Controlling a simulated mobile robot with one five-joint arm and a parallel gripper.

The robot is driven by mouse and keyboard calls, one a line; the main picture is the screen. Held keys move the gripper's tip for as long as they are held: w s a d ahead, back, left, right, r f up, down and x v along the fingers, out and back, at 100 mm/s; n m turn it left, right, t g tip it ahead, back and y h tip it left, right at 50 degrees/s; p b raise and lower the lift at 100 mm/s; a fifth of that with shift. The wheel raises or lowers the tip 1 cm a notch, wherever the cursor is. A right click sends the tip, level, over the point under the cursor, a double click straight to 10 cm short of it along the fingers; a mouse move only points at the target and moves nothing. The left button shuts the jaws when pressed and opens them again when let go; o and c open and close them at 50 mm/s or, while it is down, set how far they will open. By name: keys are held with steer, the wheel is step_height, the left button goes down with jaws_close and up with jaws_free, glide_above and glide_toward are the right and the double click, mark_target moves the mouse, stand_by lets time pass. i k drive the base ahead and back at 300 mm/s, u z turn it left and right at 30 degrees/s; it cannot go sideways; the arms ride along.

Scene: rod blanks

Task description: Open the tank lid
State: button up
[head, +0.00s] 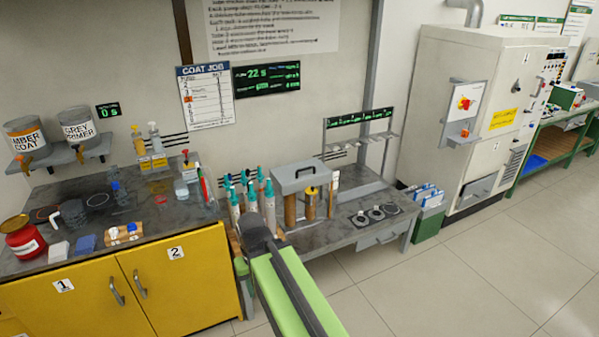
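No other lidded tank is clear to me. My green and dark arm reaches up from the bottom of the picture and ends in view just left of and in front of the cover. My gripper itself cannot be made out.
Several teal-topped white bottles (252,200) stand left of the cover, close to my arm. A yellow cabinet (180,285) is left, a large cream machine (470,120) right. The right floor is clear.

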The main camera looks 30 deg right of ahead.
mark_target(288, 178)
steer(key=z, duration=0.3)
steer(key=k, duration=0.55)
steer(key=z, duration=0.85)
steer(key=k, duration=0.9)
steer(key=z, duration=0.65)
steer(key=i, duration=1.65)
steer(key=u, duration=1.1)
steer(key=i, duration=1.55)
steer(key=u, duration=1)
steer(key=i, duration=0.4)
steer(key=u, duration=0.4)
steer(key=k, duration=0.85)
steer(key=u, duration=0.15)
steer(key=i, duration=1)
steer(key=z, duration=0.05)
